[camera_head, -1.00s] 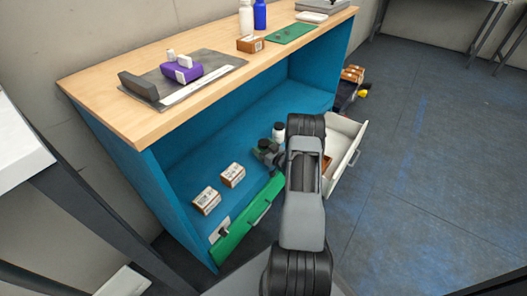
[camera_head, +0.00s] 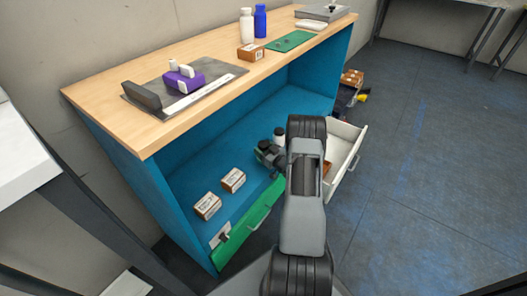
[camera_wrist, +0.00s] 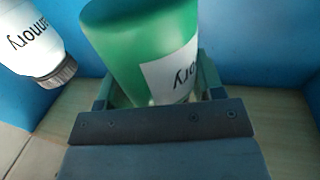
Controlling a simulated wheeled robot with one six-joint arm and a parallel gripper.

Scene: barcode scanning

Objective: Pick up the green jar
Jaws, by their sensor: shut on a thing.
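The green jar (camera_wrist: 135,45) with a white label fills the middle of the wrist view, upside down in the picture. My gripper (camera_wrist: 155,88) is shut on it, with one finger on each side. In the head view my gripper (camera_head: 266,153) is inside the blue shelf opening of the workbench, largely hidden by my arm. The jar cannot be told clearly there. A white jar with a dark lid (camera_head: 279,134) stands right behind the gripper. It also shows at the upper left of the wrist view (camera_wrist: 32,38), apart from the green jar.
Two small boxes (camera_head: 207,206) (camera_head: 233,180) sit on the shelf to the left. A green drawer front (camera_head: 250,222) and an open white drawer (camera_head: 343,150) are near my arm. The wooden top (camera_head: 125,120) above holds bottles, a mat and a purple item.

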